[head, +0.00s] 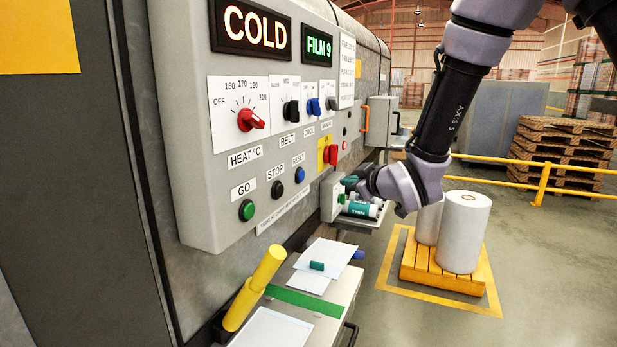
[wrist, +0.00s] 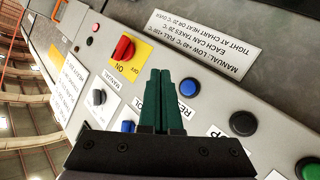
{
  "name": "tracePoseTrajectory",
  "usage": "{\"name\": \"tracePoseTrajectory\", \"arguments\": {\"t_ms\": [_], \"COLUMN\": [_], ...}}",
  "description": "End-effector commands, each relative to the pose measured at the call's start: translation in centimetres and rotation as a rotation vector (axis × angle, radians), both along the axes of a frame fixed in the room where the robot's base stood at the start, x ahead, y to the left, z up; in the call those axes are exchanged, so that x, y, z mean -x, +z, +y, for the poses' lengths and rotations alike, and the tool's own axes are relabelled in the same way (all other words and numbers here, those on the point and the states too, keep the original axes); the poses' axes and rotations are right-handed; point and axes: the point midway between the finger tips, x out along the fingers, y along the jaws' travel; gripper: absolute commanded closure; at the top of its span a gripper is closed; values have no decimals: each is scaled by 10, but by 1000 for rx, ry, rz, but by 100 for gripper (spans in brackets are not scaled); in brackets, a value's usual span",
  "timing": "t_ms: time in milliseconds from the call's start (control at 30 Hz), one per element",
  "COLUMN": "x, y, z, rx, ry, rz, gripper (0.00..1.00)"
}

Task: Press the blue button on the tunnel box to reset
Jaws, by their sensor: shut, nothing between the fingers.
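The blue button (head: 300,175) sits on the grey control panel (head: 195,130) of the tunnel box, under a RESET label and right of the black STOP button (head: 277,188). In the wrist view the blue button (wrist: 190,87) lies just right of the fingertips, beside its RESET label. My gripper (head: 347,182) is right of the panel's lower edge in the head view. In the wrist view my gripper (wrist: 160,73) is shut and empty, its dark green fingers side by side in front of the panel. I cannot see contact with the button.
Close by are the red switch on yellow (wrist: 123,48), the black button (wrist: 243,123) and the green GO button (head: 247,210). The display (head: 255,27) reads COLD. A yellow handle (head: 254,288) and a bench with papers stand below. White rolls (head: 464,232) stand on a pallet at right.

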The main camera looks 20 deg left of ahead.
Motion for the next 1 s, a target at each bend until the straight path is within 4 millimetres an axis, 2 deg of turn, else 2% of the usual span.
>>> {"name": "tracePoseTrajectory", "arguments": {"t_ms": [267,700,1000], "x": [0,-4,-7], "y": [0,0,0], "z": [6,64,85], "rx": [-1,0,-1], "ry": [1,2,0], "rz": [1,0,1], "gripper": [100,100,100]}}
